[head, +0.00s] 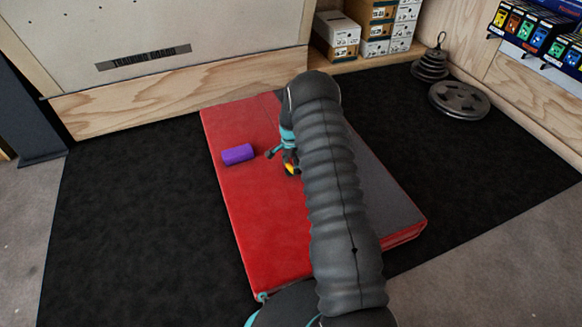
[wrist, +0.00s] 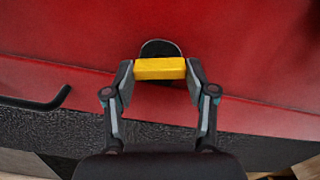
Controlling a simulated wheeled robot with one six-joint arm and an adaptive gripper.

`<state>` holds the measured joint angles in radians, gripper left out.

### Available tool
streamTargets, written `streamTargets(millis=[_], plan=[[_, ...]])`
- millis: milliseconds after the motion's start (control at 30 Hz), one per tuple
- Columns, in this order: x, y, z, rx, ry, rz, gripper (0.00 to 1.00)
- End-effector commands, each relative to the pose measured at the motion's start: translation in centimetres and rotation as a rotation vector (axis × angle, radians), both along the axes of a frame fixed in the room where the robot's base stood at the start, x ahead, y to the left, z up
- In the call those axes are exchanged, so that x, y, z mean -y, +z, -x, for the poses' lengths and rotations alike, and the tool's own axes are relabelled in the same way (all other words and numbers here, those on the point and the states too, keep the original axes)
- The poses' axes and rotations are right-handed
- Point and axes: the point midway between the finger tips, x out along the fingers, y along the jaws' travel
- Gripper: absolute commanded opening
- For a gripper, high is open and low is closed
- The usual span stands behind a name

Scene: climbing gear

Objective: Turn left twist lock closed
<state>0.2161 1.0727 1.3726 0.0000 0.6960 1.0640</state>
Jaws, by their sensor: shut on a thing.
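A yellow bar-shaped handle (wrist: 160,68) lies crosswise between the fingers of my gripper (wrist: 159,76) in the wrist view. The gripper is shut on it, one finger at each end. A dark rounded piece (wrist: 160,47) shows just behind the bar. I take bar and dark piece to be a twist lock; its lower part is hidden. In the head view my gripper (head: 283,155) is over the red pad, with a bit of yellow (head: 291,168) at its fingers. My arm hides much there. I see no second lock and cannot tell how far this one is turned.
The red and grey pad (head: 250,235) lies on a black floor mat (head: 130,220). A purple cylinder (head: 238,154) rests on the pad, left of my gripper. A bent black rod (wrist: 42,102) is at left in the wrist view. Weight plates (head: 459,100) stand at the right.

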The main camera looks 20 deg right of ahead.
Motion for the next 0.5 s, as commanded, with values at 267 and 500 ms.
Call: streamTargets(millis=[267,500], plan=[[0.02,-0.16,0.07,-0.002,-0.185,-0.001,0.21],[0.03,-0.09,0.06,-0.001,-0.273,0.000,0.21]])
